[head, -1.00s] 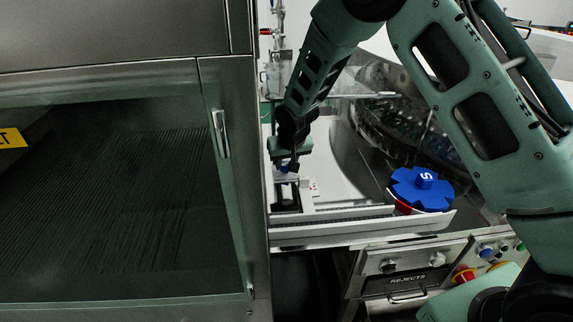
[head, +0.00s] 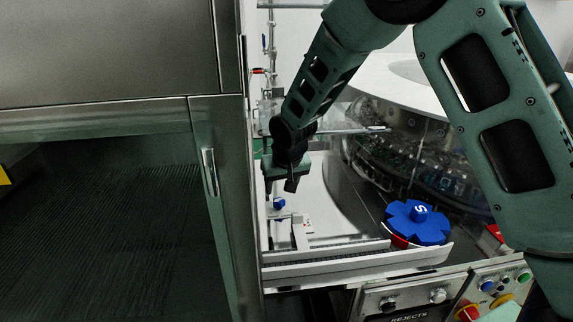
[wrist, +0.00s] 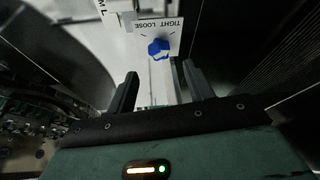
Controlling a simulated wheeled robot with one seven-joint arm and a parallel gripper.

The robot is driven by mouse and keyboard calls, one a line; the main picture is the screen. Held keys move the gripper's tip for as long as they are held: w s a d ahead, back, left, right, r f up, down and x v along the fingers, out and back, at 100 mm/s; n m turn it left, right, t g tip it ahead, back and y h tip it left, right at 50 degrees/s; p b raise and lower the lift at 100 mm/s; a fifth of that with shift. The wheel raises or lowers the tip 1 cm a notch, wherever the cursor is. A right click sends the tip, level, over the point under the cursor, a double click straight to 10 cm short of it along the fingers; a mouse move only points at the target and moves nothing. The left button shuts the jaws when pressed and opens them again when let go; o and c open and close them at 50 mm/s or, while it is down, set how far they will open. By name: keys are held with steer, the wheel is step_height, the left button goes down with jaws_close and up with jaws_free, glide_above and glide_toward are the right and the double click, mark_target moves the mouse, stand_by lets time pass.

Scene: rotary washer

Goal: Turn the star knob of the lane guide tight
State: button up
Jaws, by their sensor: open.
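The star knob is small and blue. In the wrist view the knob (wrist: 158,49) sits in front of a white plate (wrist: 172,27) marked TIGHT and LOOSE, which reads upside down. I cannot tell exactly where the knob points.
A large blue star wheel (head: 418,224) marked S lies to the right, behind the rail (head: 350,261). The round washer (head: 415,150) stands behind it. A steel cabinet (head: 120,120) closes off the left. A control panel (head: 490,290) and REJECTS drawer (head: 409,316) are in front.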

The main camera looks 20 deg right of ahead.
steer(key=b+v, duration=0.1)
steer(key=v, duration=0.9)
steer(key=shift+r, duration=0.2)
steer(key=shift+s, duration=0.15)
steer(key=s+d+f+g, duration=0.1)
steer(key=s+d+f, duration=0.1)
steer(key=s+d, duration=0.6)
steer(key=s+d+f+g, duration=0.1)
steer(key=s+d+f, duration=0.25)
steer(key=s, duration=0.85)
steer(key=s+a+r+n+g, duration=0.2)
steer(key=s+a+n, duration=0.5)
steer(key=s+a, duration=0.6)
steer(key=a, duration=0.4)
steer(key=shift+a+r+n+y, duration=0.15)
steer(key=shift+r+n+y, duration=0.1)
steer(key=shift+n+y, duration=0.05)
steer(key=shift+s, duration=0.1)
